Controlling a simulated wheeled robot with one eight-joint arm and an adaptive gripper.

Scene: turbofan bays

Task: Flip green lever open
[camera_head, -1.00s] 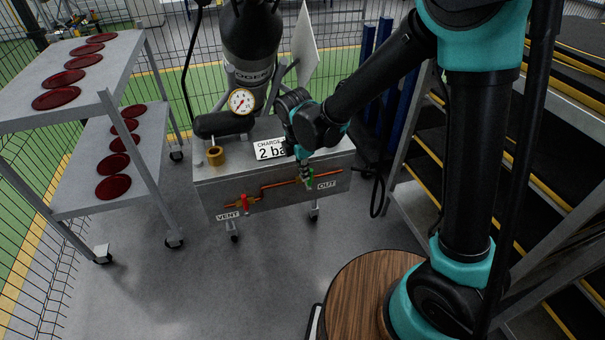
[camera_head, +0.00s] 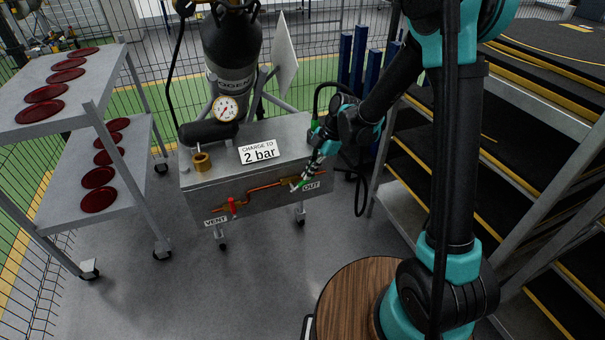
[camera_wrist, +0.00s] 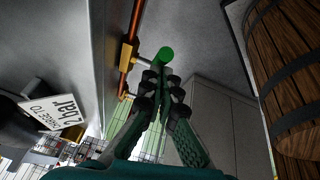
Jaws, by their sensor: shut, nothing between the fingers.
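The green lever (camera_wrist: 166,55) shows in the wrist view as a green grip on a pale stem. The stem stands out sideways from a brass valve body (camera_wrist: 127,54) on the copper pipe (camera_wrist: 136,20). In the head view the lever is small and mostly hidden by my gripper, by the OUT label (camera_head: 311,186). My gripper (camera_wrist: 160,82) is shut and empty, its fingertips just short of the green grip in the wrist view. I cannot tell whether they touch it. In the head view my gripper (camera_head: 306,178) comes down from the upper right, tilted.
A red lever (camera_head: 232,206) stands on the pipe's left end by the VENT label (camera_head: 215,221). The grey wheeled cart (camera_head: 260,215) carries a black cylinder and a gauge (camera_head: 226,108). A shelf with red discs is at left, stairs at right. The floor before the cart is clear.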

